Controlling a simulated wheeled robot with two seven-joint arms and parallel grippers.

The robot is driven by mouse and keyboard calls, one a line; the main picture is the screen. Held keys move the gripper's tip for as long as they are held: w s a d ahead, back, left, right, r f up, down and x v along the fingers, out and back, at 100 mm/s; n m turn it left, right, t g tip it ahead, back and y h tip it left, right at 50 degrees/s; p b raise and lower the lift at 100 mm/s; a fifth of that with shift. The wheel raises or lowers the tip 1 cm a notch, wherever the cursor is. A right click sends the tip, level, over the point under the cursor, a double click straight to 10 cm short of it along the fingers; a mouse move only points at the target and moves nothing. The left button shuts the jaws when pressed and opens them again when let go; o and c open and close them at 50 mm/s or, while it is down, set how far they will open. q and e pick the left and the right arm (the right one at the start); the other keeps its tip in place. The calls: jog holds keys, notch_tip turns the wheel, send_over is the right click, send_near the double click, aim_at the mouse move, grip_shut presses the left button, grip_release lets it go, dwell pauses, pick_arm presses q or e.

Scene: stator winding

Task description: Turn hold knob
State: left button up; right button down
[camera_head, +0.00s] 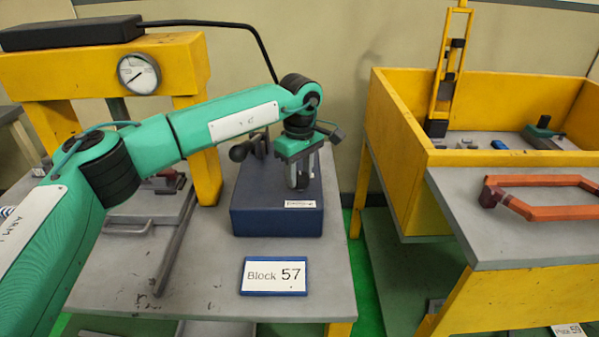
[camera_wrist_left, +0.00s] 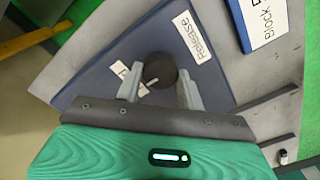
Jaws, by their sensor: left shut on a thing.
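The black round knob (camera_wrist_left: 160,70) sits on the top face of a dark blue box (camera_head: 255,222), between my left gripper's two grey fingers in the left wrist view. A short white pointer mark shows on the knob, toward the partly hidden label (camera_wrist_left: 127,78). The "Release" label (camera_wrist_left: 193,37) lies at upper right of the knob. My left gripper (camera_head: 298,186) points down over the box and is shut on the knob; in the left wrist view its fingers (camera_wrist_left: 159,93) stand on both sides of it. In the head view the gripper hides the knob. My right gripper is out of view.
A black-ended lever (camera_head: 240,152) stands behind the box. A yellow press frame with a gauge (camera_head: 139,74) is at left. A yellow bin (camera_head: 400,130) stands at right.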

aim_at(300, 176)
pick_arm(q)
jog(key=shift+r, duration=0.15)
jog(key=o, duration=1)
jog(key=shift+c, duration=0.2)
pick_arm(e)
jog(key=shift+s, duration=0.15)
pick_arm(q)
notch_tip(300, 176, up, 14)
jog(key=shift+f, duration=0.2)
